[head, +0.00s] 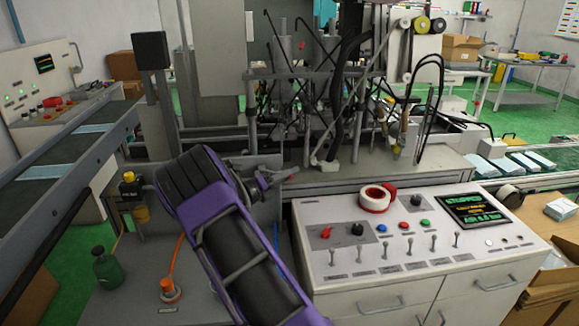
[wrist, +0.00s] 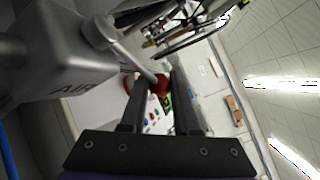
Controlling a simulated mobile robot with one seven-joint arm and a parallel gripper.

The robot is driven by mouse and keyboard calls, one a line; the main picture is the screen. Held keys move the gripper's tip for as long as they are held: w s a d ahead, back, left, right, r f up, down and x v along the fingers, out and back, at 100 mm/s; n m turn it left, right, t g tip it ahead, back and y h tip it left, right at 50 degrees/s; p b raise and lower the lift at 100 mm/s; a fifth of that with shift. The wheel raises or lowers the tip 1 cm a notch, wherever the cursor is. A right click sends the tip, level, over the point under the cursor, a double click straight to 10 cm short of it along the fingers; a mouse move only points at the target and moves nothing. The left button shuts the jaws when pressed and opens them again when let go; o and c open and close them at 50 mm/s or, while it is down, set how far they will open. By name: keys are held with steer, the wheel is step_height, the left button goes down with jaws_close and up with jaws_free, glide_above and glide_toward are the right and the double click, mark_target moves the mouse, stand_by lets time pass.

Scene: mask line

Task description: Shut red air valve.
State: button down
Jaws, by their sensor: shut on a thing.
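The air valve shows in the wrist view as a grey housing (wrist: 65,60) marked "AIR" with a grey lever (wrist: 130,58) that ends in a red grip (wrist: 161,84). The lever slants across the picture from the housing to my fingertips. My gripper (head: 268,180) is at the valve, left of the white control console in the head view. In the wrist view my gripper (wrist: 158,90) is shut on the red grip, with one finger on each side. In the head view my own wrist and fingers hide most of the valve.
The machine's rods and hoses (head: 330,100) rise behind. A conveyor (head: 60,160) runs along the left.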

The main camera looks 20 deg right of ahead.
steer(key=shift+s+a+m+g+b, duration=0.5)
steer(key=shift+m+g, duration=0.45)
steer(key=shift+g, duration=0.5)
steer(key=shift+s+a+m+g+b, duration=0.15)
steer(key=shift+s+a+m+g, duration=0.15)
steer(key=shift+a+m+g, duration=0.85)
steer(key=shift+s+a+m+g+b, duration=0.1)
steer(key=shift+s+m+g+b, duration=0.45)
steer(key=shift+g, duration=1.25)
steer(key=shift+w+m, duration=0.15)
steer(key=shift+m, duration=0.1)
steer(key=c, duration=0.9)
jaws_free()
steer(key=shift+b+v, duration=2.65)
steer(key=shift+v, duration=3.35)
